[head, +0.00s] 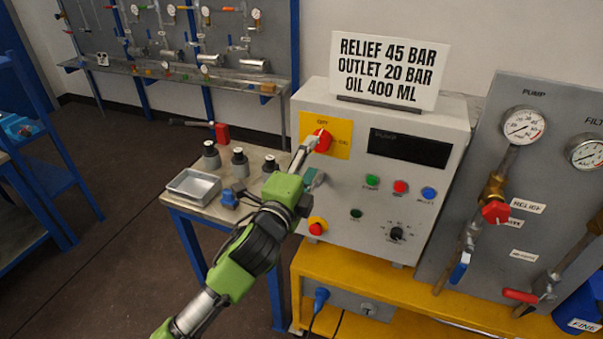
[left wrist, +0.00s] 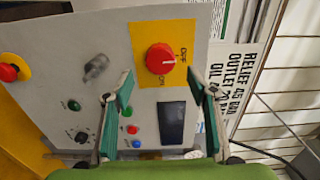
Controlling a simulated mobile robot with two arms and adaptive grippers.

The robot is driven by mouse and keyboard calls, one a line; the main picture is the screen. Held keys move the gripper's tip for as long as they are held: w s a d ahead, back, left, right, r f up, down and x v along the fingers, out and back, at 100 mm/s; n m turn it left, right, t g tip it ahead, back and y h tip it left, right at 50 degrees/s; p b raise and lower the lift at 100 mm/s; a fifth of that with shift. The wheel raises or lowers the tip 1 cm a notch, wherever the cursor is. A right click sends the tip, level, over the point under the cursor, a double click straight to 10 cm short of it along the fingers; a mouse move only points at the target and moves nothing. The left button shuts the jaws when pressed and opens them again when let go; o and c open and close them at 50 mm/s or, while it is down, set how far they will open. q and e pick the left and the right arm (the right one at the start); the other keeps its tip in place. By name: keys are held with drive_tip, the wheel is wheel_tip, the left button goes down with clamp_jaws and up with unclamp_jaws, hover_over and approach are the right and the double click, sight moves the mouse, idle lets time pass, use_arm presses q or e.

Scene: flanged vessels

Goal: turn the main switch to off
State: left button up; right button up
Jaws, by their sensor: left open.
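The main switch (head: 322,141) is a red round knob on a yellow plate on the white pump cabinet. It shows in the left wrist view (left wrist: 160,58) with a white mark that appears to point toward the OFF label; the ON label is a quarter turn away. My left gripper (head: 316,157) is open and empty in front of the plate. In the left wrist view the knob appears between and beyond the open fingers (left wrist: 161,70); I cannot tell whether they touch it. My right gripper is not in view.
A sign (head: 388,68) stands on the cabinet. A side table (head: 222,208) holds a metal tray and dark fittings. Gauge piping stands at right.

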use_arm(q)
drive_tip(key=v, duration=0.5)
drive_tip(key=shift+s+a, duration=0.1)
drive_tip(key=shift+s, duration=0.2)
